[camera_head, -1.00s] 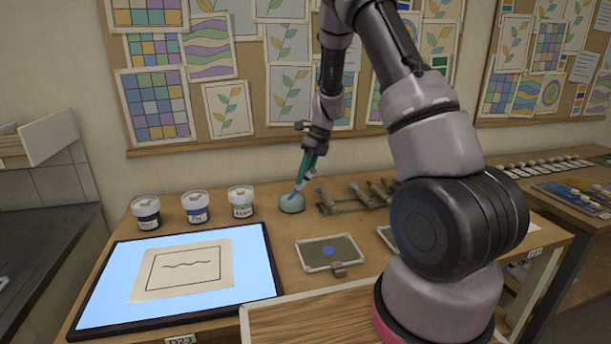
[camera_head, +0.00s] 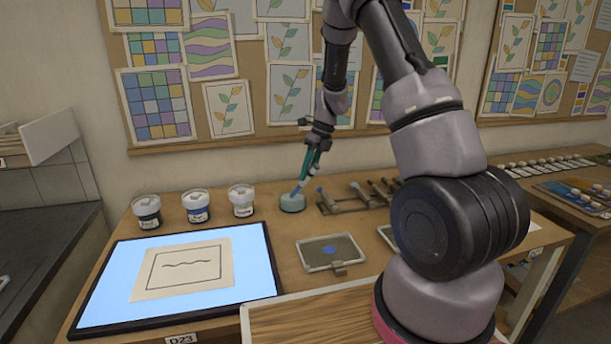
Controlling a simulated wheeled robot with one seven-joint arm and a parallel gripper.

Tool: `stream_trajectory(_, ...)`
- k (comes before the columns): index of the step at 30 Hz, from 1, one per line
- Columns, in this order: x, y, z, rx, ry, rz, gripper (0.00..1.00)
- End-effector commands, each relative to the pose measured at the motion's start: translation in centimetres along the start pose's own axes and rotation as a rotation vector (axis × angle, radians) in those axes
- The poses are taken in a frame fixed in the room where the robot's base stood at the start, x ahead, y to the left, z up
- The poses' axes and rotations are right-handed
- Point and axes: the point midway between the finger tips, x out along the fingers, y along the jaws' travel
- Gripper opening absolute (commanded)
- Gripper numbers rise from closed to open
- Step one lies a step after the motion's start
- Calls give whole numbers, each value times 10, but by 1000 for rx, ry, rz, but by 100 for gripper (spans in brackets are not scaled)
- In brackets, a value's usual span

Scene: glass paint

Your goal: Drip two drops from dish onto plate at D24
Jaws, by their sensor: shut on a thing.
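My gripper (camera_head: 311,166), with teal fingers, is shut on a thin pale dropper-like tool with a blue lower end (camera_head: 298,188). The tool slants down to the left, its tip at the top of the round grey-green dish (camera_head: 292,203). I cannot tell whether the tip is inside the dish or just above it. I see a label D23 (camera_head: 181,340) at the table's front edge; the label farther right is too small to read.
Three lidded jars (camera_head: 197,207) stand left of the dish. A lit panel (camera_head: 105,285) carries a sheet with a wavy line. A rack with several tools (camera_head: 350,200) stands right of the dish. My arm partly hides another plate (camera_head: 387,236).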

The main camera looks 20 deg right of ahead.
Motion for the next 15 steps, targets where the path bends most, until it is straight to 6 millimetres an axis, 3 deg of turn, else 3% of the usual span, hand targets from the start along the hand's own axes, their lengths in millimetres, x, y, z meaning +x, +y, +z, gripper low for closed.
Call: stream_trajectory(15, -29, 0, -12, 1, -1, 1, 0)
